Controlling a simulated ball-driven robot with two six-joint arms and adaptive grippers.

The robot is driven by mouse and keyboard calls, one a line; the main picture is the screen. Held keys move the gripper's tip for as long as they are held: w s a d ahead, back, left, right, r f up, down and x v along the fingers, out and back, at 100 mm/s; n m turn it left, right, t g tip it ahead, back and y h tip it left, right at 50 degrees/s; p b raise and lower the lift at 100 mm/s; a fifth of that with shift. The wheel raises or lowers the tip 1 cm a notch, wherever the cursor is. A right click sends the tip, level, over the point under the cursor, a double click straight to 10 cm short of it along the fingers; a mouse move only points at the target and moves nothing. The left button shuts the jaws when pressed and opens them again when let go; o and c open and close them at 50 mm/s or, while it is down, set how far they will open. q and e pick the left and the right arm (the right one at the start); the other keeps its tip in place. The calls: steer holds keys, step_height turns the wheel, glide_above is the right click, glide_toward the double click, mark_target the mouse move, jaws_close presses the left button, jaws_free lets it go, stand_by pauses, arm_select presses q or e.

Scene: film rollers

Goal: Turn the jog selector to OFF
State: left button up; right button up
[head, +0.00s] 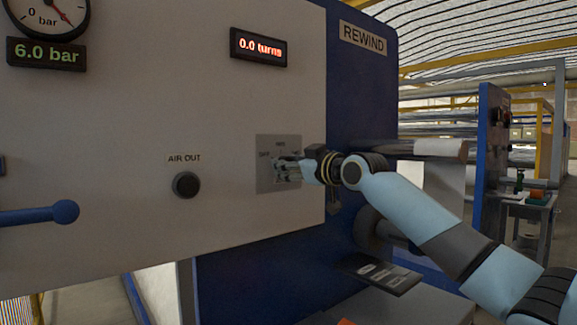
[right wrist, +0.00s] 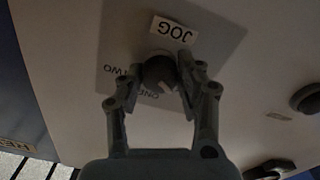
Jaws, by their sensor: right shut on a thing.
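The jog selector is a dark round knob (right wrist: 160,72) on a grey plate (head: 265,183) on the light panel. In the right wrist view a JOG label (right wrist: 173,31) shows upside down above the knob, and smaller lettering, partly hidden, lies left of and below it. A pale mark on the knob points down and slightly right in that view, toward the lettering. My right gripper (head: 290,169) is shut on the knob, a finger on either side. In the head view the gripper mostly hides the knob. My left gripper is not in view.
A black AIR OUT button (head: 186,185) sits left of the plate. A blue lever (head: 40,214) sticks out at far left. A turns display (head: 259,47) and a 6.0 bar display (head: 46,54) are above. The blue REWIND side (head: 362,90) lies right of the panel.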

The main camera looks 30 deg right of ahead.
steer(key=o, duration=1.1)
steer(key=shift+o, duration=0.2)
steer(key=s, duration=0.7)
steer(key=shift+s+d, duration=0.25)
steer(key=shift+d, duration=0.05)
